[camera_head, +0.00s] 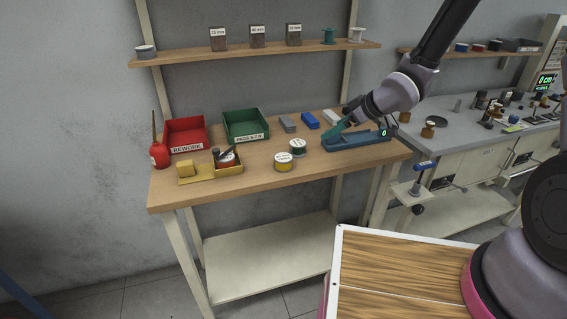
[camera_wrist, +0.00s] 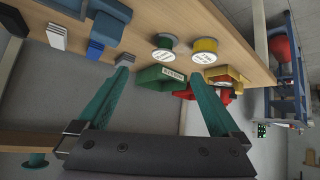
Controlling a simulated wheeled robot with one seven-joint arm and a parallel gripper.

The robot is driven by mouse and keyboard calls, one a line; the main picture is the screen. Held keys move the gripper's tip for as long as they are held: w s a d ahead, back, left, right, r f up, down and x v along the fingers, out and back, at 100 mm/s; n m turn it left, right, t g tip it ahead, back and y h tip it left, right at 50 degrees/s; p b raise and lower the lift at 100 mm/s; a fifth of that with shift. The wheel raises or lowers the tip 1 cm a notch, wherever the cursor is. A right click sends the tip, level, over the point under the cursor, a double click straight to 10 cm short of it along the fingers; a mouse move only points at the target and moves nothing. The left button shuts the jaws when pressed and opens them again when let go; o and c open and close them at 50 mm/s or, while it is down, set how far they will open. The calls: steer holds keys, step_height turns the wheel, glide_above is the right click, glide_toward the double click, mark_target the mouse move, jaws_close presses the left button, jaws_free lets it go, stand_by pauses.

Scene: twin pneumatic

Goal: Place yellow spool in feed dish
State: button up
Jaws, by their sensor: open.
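The yellow spool (camera_head: 284,162) stands upright on the wooden bench near its front edge, with a white label on top. My gripper (camera_head: 338,130) is above the right part of the bench, by a blue fixture (camera_head: 357,142) with a digital display. It is to the right of the yellow spool and apart from it. In the wrist view its teal fingers (camera_wrist: 158,77) are spread with nothing between them. I cannot tell which thing is the feed dish.
A yellow tray (camera_head: 208,176) with a compartment holding items is to the left. A red REWORK bin (camera_head: 186,134), green bin (camera_head: 246,124) and red oil can (camera_head: 159,153) stand behind. Grey and blue blocks (camera_head: 310,120) lie farther right.

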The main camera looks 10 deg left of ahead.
mark_target(285, 158)
steer(key=s+a+f+y, duration=0.1)
steer(key=a, duration=0.1)
steer(key=s+a+f+n+g, duration=0.1)
steer(key=s+a+f, duration=0.1)
steer(key=s+a+f+n+g+y, duration=0.1)
steer(key=s+a, duration=0.1)
steer(key=a, duration=0.1)
steer(key=shift+f+y, duration=0.3)
steer(key=x, duration=0.4)
steer(key=shift+a+f, duration=0.2)
steer(key=shift+a, duration=0.1)
steer(key=shift+f+x, duration=0.25)
steer(key=shift+x, duration=2.75)
steer(key=shift+d, duration=0.2)
jaws_close()
